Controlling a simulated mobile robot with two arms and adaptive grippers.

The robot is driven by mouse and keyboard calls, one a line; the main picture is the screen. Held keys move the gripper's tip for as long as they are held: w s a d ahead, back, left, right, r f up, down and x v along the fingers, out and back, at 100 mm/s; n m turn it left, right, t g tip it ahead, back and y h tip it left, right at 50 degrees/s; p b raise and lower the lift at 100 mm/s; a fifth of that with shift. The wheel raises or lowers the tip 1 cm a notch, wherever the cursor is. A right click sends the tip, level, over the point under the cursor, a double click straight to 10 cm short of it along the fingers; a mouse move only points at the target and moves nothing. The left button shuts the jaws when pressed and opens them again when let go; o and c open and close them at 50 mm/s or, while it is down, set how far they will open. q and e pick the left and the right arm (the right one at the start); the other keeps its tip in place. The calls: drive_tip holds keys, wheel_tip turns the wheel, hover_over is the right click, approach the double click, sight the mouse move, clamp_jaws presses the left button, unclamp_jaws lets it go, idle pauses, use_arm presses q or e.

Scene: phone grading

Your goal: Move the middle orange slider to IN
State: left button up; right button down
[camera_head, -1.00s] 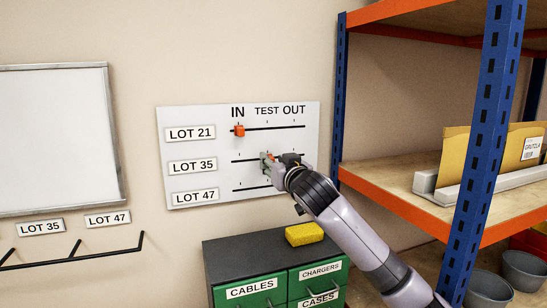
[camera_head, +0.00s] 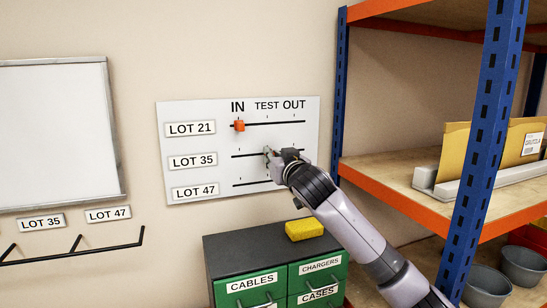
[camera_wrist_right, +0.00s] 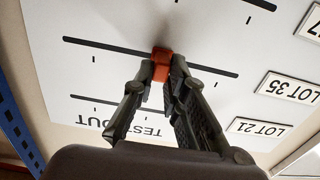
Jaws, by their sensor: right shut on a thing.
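The white board (camera_head: 210,187) on the wall has three horizontal tracks, headed IN, TEST and OUT. The middle orange slider (camera_wrist_right: 161,54) is on the LOT 35 track (camera_wrist_right: 105,48), near the middle of its length, around TEST. My right gripper (camera_head: 271,154) is at this track and shut on that slider; it also shows in the wrist view (camera_wrist_right: 163,76), where the board appears upside down. The gripper hides the middle slider in the head view. The LOT 21 slider (camera_head: 239,126) sits under IN. No slider shows on the LOT 47 track (camera_head: 254,183); my gripper covers part of it.
A dark cabinet (camera_head: 230,247) with green drawers and a yellow sponge (camera_head: 304,230) stands below the board. A shelf unit with a blue post (camera_head: 485,140) is at the right. A whiteboard (camera_head: 55,140) hangs left.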

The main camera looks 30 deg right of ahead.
idle(0.5)
drive_tip(key=a, duration=0.2)
drive_tip(key=w+a, duration=0.1)
drive_tip(key=a, duration=0.2)
drive_tip(key=w+a, duration=0.1)
drive_tip(key=a, duration=0.2)
drive_tip(key=shift+a, duration=0.2)
drive_tip(key=shift+d, duration=0.2)
drive_tip(key=c, duration=1.6)
unclamp_jaws()
drive_tip(key=shift+a, duration=0.25)
drive_tip(key=shift+c, duration=0.2)
drive_tip(key=shift+o, duration=0.2)
drive_tip(key=shift+d, duration=0.1)
drive_tip(key=shift+s, duration=0.1)
drive_tip(key=v, duration=1.1)
drive_tip(key=shift+s, duration=0.4)
